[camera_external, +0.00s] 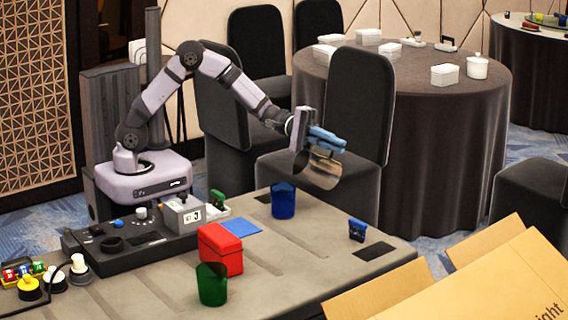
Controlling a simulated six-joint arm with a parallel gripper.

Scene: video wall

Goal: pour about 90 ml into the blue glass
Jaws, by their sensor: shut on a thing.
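The blue glass (283,201) stands upright on the grey table. My gripper (326,139), with blue fingers, is above and to the right of it. The gripper is shut on a clear, smoky-looking vessel (321,170), which it holds tilted in the air above the table. The vessel's lower left side is up and to the right of the blue glass, apart from it in the picture. I cannot tell how much liquid is in the vessel or in the glass, and no stream shows between them.
A green glass (212,285) stands at the front beside a red box (220,250). A blue mat (241,227) lies behind the box. A small blue object (357,230) stands near a dark pad (374,251). An open cardboard box (480,280) fills the lower right.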

